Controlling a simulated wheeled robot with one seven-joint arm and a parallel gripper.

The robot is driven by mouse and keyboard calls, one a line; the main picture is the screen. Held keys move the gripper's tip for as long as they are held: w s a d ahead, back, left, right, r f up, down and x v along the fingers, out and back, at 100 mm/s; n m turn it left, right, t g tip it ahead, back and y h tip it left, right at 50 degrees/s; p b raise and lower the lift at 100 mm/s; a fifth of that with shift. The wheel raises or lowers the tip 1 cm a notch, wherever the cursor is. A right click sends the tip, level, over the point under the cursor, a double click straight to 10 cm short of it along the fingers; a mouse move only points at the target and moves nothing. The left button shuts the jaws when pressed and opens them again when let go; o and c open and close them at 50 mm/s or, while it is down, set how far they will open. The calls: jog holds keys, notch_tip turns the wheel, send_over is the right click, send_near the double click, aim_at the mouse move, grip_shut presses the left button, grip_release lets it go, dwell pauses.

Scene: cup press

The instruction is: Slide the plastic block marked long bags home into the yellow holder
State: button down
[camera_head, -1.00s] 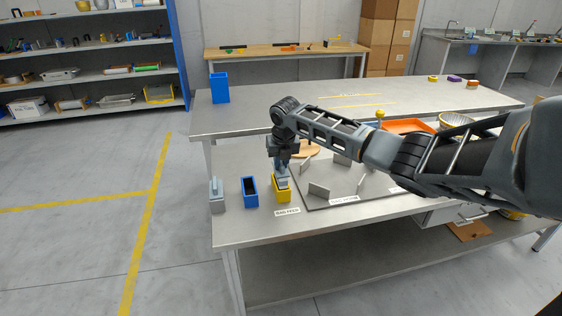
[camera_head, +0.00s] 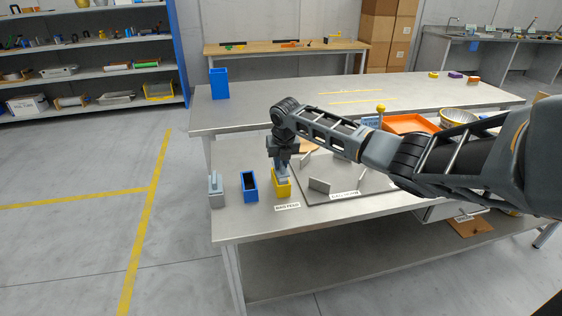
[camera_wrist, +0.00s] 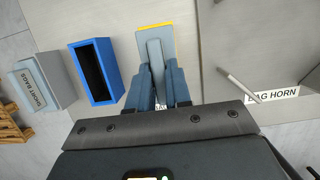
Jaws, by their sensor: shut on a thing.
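My gripper (camera_head: 281,168) points down over the yellow holder (camera_head: 283,192) near the table's front edge. It is shut on the grey-blue plastic block (camera_wrist: 154,48), whose top shows between the fingers in the wrist view. The block's lower part is down inside the yellow holder, and only the holder's yellow rim (camera_wrist: 158,26) shows past it. The marking on this block is hidden, and I cannot tell whether the block touches the holder's bottom.
An open, empty blue holder (camera_head: 249,187) stands just left of the yellow one. Further left is a grey block marked short bags (camera_wrist: 41,83). A dark mat with upright metal plates (camera_head: 319,186) lies right. A tall blue bin (camera_head: 219,84) stands behind.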

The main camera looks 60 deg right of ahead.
jog(key=shift+f+b, duration=0.75)
jog(key=shift+f, duration=0.5)
jog(key=c, duration=1)
grip_release()
jog(key=shift+r, duration=0.1)
jog(key=v, duration=0.7)
jog(key=shift+s+a+r, duration=0.1)
jog(key=shift+r, duration=0.2)
